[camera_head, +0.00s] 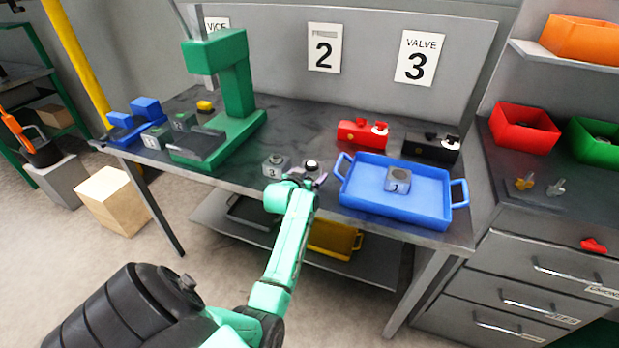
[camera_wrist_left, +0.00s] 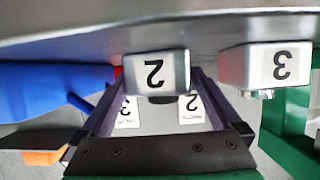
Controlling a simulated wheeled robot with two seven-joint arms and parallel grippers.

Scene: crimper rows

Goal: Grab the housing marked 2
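The grey housing marked 2 (camera_wrist_left: 155,72) is in the middle of the left wrist view, upside down in that picture, its label facing the camera. It lies at the fingertips of my left gripper (camera_wrist_left: 158,85), whose fingers are apart with a small gap on each side of it. I cannot tell how deep it is between them. In the head view my left gripper (camera_head: 308,180) is at the bench's front edge and largely hides this housing (camera_head: 311,166). A housing marked 3 (camera_head: 275,165) stands just left of it, also in the wrist view (camera_wrist_left: 265,65). My right gripper is out of view.
A blue tray (camera_head: 430,205) holding another housing (camera_head: 398,180) is close on the right. Red (camera_head: 358,132) and black (camera_head: 430,148) fixtures stand behind it. A green press (camera_head: 240,80) with more housings near its base stands left.

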